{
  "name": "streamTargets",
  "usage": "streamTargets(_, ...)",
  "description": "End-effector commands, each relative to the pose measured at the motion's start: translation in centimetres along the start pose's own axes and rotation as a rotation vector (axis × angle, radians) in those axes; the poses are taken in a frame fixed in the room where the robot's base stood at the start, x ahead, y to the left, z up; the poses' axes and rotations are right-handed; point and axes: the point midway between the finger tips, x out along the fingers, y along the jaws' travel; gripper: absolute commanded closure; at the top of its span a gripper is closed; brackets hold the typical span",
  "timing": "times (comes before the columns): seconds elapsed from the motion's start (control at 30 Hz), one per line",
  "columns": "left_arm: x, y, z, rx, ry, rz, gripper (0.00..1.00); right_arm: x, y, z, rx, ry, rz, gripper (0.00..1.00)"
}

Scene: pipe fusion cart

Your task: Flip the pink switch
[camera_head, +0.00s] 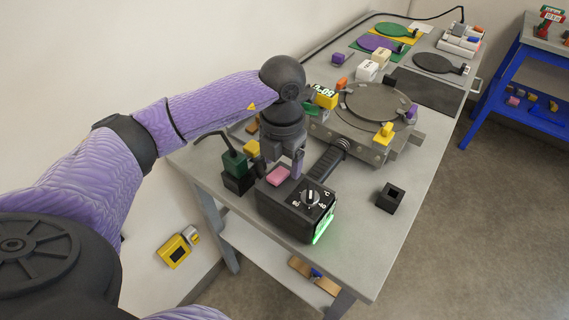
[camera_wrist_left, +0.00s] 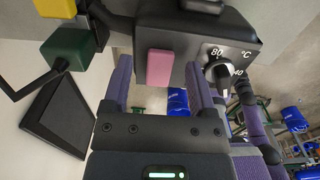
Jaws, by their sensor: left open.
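The pink switch (camera_head: 278,175) is on top of a dark control box (camera_head: 290,212) near the front of the table. My left gripper (camera_head: 284,164) reaches down just behind the switch. In the left wrist view the pink switch (camera_wrist_left: 159,67) appears between my left gripper's two purple fingers (camera_wrist_left: 158,62), which are apart with nothing held. A gap shows on each side of the switch; I cannot tell whether any finger touches the box. My right gripper is not in view.
The box has a dial (camera_head: 311,195) and a glowing green side light (camera_head: 324,226). A dark green block (camera_head: 234,163) with a cable stands left of it, and a small black open block (camera_head: 390,198) to the right. A round plate (camera_head: 375,103) fixture lies behind.

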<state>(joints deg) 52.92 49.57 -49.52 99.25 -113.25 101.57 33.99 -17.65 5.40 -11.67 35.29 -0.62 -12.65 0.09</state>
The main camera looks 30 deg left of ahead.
Motion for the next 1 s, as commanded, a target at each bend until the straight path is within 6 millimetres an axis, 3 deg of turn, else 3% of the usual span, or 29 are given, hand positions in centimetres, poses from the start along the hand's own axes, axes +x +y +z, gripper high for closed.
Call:
streamTargets(0.1, 1.1, -0.04, -0.02, 0.001, 0.0, -0.002, 0.26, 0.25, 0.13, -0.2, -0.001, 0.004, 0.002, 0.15)
streamTargets(0.37, 1.17, -0.06, 0.0, 0.001, -0.001, -0.002, 0.29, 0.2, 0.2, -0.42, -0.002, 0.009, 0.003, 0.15)
streamTargets(0.7, 1.15, -0.06, 0.01, 0.001, -0.002, -0.002, 1.0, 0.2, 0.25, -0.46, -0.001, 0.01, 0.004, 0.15)
streamTargets(0.87, 1.16, -0.04, -0.01, 0.001, -0.007, -0.002, 1.0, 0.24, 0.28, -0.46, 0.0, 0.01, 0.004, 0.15)
streamTargets(1.0, 1.25, 0.07, -0.33, 0.001, -0.114, 0.0, 1.0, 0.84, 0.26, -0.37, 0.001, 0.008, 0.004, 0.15)
